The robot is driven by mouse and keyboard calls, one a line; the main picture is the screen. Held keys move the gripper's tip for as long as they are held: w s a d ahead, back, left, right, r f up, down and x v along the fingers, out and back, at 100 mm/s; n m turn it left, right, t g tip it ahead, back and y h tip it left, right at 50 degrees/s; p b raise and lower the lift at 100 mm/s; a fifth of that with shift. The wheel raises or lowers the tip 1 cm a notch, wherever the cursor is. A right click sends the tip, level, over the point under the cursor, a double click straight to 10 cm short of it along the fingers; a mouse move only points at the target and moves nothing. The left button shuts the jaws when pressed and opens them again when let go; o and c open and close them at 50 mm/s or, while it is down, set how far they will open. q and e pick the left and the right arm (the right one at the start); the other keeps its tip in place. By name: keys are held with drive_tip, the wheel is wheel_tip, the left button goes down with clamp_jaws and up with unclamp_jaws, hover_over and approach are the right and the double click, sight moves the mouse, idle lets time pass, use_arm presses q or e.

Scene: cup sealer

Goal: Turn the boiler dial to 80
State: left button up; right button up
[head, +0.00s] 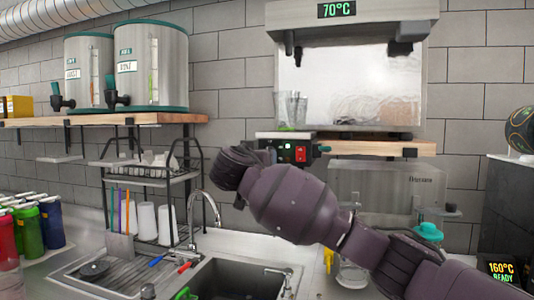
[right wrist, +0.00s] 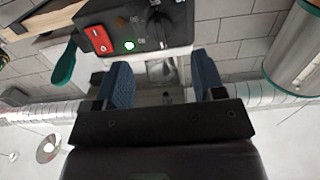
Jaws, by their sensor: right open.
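The boiler (head: 349,80) is at the upper right of the head view, and its display (head: 337,9) reads 70°C. Its control panel (head: 288,152) has a red switch (head: 300,153) and is partly hidden by my right arm. In the right wrist view the black dial (right wrist: 158,28) is on the panel, just beyond the fingers and between their directions. My right gripper (right wrist: 162,62) is open, its two blue fingers apart and empty, not around the dial. In the head view its fingers are hidden behind my arm. My left gripper is not in view.
A wooden shelf (head: 420,148) holds the boiler. A teal lever (right wrist: 64,62) sticks out beside the panel. Two drink dispensers (head: 150,66) stand on the left shelf. A dish rack (head: 150,175), a faucet (head: 205,205) and a sink (head: 235,282) are below.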

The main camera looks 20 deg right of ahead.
drive_tip(key=p+x, duration=0.1)
drive_tip(key=x, duration=0.6)
drive_tip(key=shift+f, duration=0.1)
drive_tip(key=c, duration=0.9)
